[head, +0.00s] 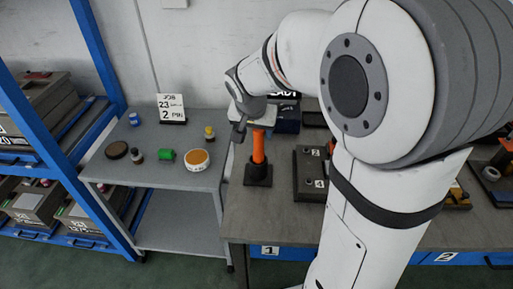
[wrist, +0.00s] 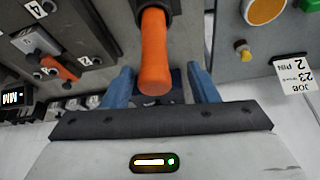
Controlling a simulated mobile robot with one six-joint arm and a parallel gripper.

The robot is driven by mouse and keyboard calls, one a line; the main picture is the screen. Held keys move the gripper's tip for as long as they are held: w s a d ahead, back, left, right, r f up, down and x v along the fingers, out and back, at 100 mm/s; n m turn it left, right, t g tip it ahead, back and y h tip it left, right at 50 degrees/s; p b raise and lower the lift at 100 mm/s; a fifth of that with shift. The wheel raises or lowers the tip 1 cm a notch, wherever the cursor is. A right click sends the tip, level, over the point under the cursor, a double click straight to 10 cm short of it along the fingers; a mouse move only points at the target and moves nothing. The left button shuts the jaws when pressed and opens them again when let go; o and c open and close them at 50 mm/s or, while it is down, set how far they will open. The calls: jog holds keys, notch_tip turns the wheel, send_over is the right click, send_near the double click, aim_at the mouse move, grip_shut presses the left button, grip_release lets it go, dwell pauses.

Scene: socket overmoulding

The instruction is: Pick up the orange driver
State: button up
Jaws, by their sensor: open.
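The orange driver (head: 258,147) stands upright in a dark holder (head: 258,176) at the left end of the workbench in the head view. My gripper (head: 240,125) is at the top of the driver, mostly hidden by my own wrist. In the wrist view the driver's orange handle (wrist: 154,60) points toward my gripper (wrist: 165,85), with its rounded end between the two blue fingers. The fingers are open, with a gap on each side of the handle.
Dark mould blocks (head: 311,172) stand right of the holder. A blue shelf rack (head: 60,140) is far left.

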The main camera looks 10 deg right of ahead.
aim_at(258, 152)
jog(key=x, duration=0.4)
jog(key=shift+s+d+f, duration=0.2)
jog(key=shift+d+f, duration=0.05)
jog(key=shift+f, duration=0.05)
grip_shut()
dwell(0.3)
